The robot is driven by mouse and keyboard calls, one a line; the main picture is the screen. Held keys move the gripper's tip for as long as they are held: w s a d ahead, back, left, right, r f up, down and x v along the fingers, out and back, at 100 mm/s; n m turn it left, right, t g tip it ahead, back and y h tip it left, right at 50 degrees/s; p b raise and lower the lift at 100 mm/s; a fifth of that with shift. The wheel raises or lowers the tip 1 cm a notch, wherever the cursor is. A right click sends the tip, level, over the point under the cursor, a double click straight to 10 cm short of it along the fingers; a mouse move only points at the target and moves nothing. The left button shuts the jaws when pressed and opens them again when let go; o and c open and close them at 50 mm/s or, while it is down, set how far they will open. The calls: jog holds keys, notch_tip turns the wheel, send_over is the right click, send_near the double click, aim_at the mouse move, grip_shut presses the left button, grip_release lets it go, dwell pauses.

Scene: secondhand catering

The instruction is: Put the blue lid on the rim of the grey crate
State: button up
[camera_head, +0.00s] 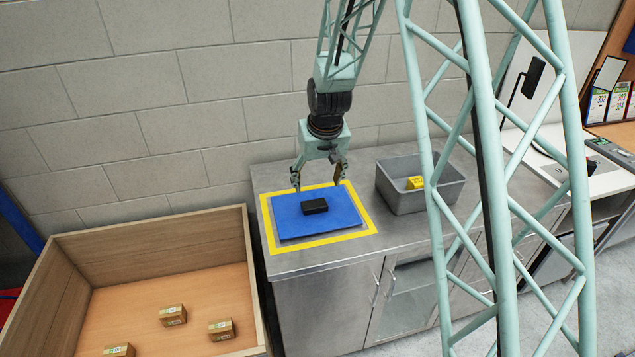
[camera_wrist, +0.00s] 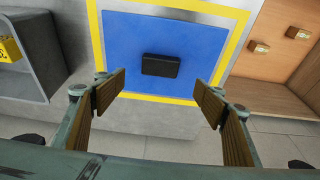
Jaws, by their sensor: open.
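The blue lid (camera_head: 333,213) lies flat on the metal counter inside a yellow-bordered square, with a black block-shaped handle (camera_head: 314,206) at its middle. The lid (camera_wrist: 125,55) and its black handle (camera_wrist: 161,65) also show in the wrist view, ahead of the fingers. My gripper (camera_head: 318,187) is open and empty above the lid, toward its wall side. In the wrist view my gripper's fingers (camera_wrist: 158,95) stand wide apart, with nothing between them. The grey crate (camera_head: 405,196) stands open on the counter to the right of the lid, with a yellow item (camera_head: 415,183) inside.
A wooden bin (camera_head: 150,235) with several small cardboard boxes (camera_head: 173,315) stands to the left of the counter (camera_head: 300,262). A block wall (camera_head: 150,100) rises behind. A pale green lattice column crosses the head view in front of the crate's right side.

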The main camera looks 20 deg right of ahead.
dwell(0.3)
jog(key=s+r, duration=2.1)
jog(key=r, duration=0.2)
jog(key=s+r, duration=0.3)
jog(key=s, duration=1.2)
jog(key=s+r, duration=0.3)
jog(key=s, duration=1.2)
jog(key=shift+r, duration=0.4)
jog(key=shift+o, duration=0.5)
jog(key=shift+d, duration=0.1)
jog(key=shift+t, duration=0.3)
